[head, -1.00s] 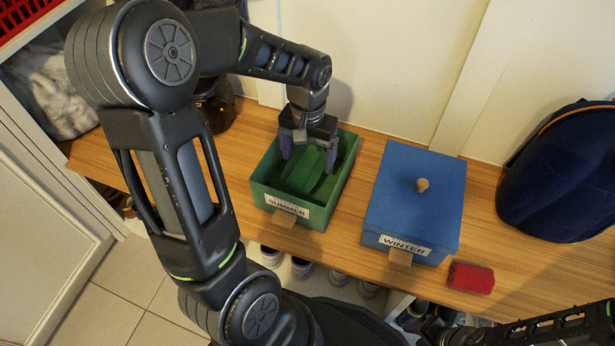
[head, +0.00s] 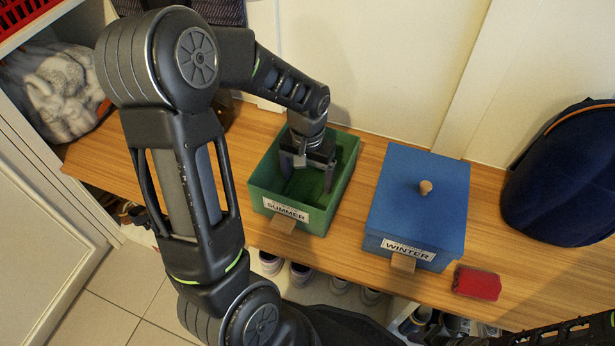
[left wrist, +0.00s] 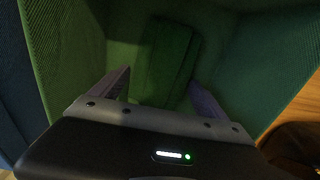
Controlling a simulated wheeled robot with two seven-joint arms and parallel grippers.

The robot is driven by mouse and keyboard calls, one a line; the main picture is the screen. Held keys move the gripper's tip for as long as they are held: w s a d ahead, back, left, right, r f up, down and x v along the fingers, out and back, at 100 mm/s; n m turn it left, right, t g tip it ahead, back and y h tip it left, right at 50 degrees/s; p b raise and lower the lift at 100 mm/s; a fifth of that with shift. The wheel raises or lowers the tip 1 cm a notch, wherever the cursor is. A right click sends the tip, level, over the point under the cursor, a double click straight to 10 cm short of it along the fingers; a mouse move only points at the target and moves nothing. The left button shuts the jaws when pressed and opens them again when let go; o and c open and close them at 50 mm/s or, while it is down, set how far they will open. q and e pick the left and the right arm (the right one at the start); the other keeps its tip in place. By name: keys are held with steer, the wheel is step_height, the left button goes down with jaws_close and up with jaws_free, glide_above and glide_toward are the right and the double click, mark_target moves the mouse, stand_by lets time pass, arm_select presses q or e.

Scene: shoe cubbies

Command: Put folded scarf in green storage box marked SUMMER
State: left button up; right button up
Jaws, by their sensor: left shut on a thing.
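The green storage box marked SUMMER (head: 343,187) stands open on the wooden bench top. The folded scarf (left wrist: 168,62) is a green folded bundle inside the box, close in colour to its walls. My left gripper (head: 307,175) reaches down into the box from above. It is shut on the scarf, with one finger on each side, as the left wrist view (left wrist: 160,84) shows. In the head view the gripper and box shadow partly hide the scarf. I cannot tell if the scarf touches the box floor. My right gripper is out of view.
A closed blue box marked WINTER (head: 415,205) with a wooden knob stands right of the green box. A small red item (head: 477,283) lies at the bench's front edge. A dark blue bag (head: 565,180) stands at the right. Shoes (head: 300,272) sit below the bench.

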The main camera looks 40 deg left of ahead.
mark_target(307, 181)
arm_select(q)
steer(key=shift+f, duration=0.1)
steer(key=o, duration=1.2)
steer(key=shift+r, duration=0.6)
step_height(307, 181, up, 11)
steer(key=p, duration=0.4)
steer(key=shift+p, duration=0.3)
